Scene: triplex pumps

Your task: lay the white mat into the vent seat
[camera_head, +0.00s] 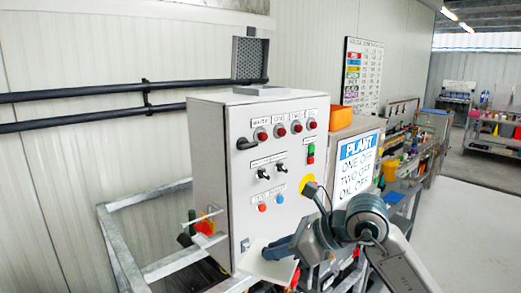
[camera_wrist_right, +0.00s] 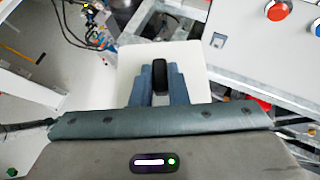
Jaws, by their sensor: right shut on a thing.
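The white mat (camera_head: 257,262) is a flat, square white plate in front of the cabinet's lower front. In the right wrist view the mat (camera_wrist_right: 190,58) lies beyond the fingers, with a dark upright grip piece (camera_wrist_right: 160,75) between them. My right gripper (camera_head: 279,250) has blue fingers and is shut on the mat by this piece. It also shows in the right wrist view (camera_wrist_right: 160,84). A shallow grey piece (camera_head: 260,90) on top of the cabinet, below a perforated wall grille (camera_head: 249,57), may be the vent seat; I cannot tell for sure. My left gripper is not in view.
The grey control cabinet (camera_head: 236,150) with red buttons and switches stands close to my right arm. An orange bin (camera_head: 341,117) and a PLANT sign (camera_head: 357,163) are to its right. A metal rail frame (camera_head: 128,250) is at lower left. The floor at right is clear.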

